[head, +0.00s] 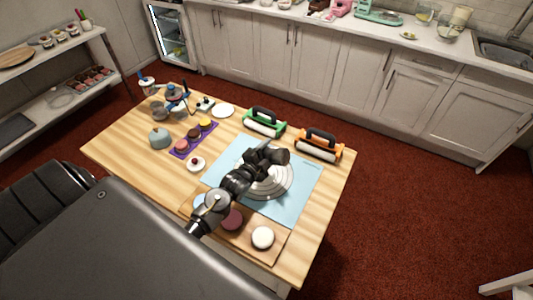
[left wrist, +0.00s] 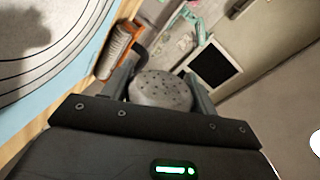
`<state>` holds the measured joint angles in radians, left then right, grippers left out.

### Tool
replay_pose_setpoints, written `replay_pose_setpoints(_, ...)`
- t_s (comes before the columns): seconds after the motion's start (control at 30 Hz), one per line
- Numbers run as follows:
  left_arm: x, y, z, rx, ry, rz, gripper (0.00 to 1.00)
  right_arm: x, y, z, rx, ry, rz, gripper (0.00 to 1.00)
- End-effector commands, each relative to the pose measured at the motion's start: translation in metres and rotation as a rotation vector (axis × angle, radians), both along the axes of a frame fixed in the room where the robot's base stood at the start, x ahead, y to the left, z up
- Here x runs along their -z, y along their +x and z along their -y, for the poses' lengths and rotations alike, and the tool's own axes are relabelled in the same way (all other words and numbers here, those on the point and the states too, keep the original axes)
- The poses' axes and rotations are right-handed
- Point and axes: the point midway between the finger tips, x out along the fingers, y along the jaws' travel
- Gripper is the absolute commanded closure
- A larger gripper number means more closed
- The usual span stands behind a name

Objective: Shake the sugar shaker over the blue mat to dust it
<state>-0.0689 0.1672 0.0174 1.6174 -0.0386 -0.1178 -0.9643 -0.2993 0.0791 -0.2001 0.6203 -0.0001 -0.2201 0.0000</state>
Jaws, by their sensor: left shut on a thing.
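The blue mat (head: 305,192) lies on the wooden table, with a round white and grey turntable (head: 284,185) on it. My left gripper (head: 273,155) is over the far part of the mat and turntable. In the left wrist view it is shut on the sugar shaker (left wrist: 161,90), whose grey, hole-dotted end shows between the two fingers. The shaker's other parts are hidden, and I cannot pick it out clearly in the head view. The mat also shows at the left of the left wrist view (left wrist: 92,48). My right gripper is not in view.
A green roller stand (head: 264,122) and an orange one (head: 319,146) stand along the mat's far side. A purple tray (head: 180,153) of small cakes and a cherry-topped cake (head: 196,164) lie left of it. A wooden board (head: 265,218) with round cakes is in front.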

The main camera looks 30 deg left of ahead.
Motion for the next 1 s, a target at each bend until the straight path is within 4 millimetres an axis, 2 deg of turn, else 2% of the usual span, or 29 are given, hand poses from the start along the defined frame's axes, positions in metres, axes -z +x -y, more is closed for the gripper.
replay_pose_setpoints(0.17,-0.001,0.0,0.001,0.0,0.0,0.002,0.72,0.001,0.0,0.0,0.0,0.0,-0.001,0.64)
replay_pose_setpoints(0.27,-0.007,0.001,0.009,-0.002,-0.002,0.006,0.72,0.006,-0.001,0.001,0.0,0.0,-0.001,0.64)
replay_pose_setpoints(0.37,-0.023,-0.001,0.026,-0.011,-0.006,0.009,0.72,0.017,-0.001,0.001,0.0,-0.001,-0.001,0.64)
replay_pose_setpoints(0.47,-0.049,-0.007,0.049,-0.024,-0.008,0.011,0.72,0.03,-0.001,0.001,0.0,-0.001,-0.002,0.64)
replay_pose_setpoints(0.6,-0.089,-0.028,0.075,-0.039,-0.009,0.011,0.72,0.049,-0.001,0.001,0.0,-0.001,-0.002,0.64)
replay_pose_setpoints(0.73,-0.121,-0.054,0.092,-0.037,-0.009,0.009,0.72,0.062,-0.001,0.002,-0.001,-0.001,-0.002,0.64)
replay_pose_setpoints(0.9,-0.147,-0.081,0.102,-0.02,-0.005,0.005,0.72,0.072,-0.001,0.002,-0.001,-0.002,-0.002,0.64)
replay_pose_setpoints(1.0,-0.154,-0.09,0.105,-0.012,-0.004,0.002,0.72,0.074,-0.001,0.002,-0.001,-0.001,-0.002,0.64)
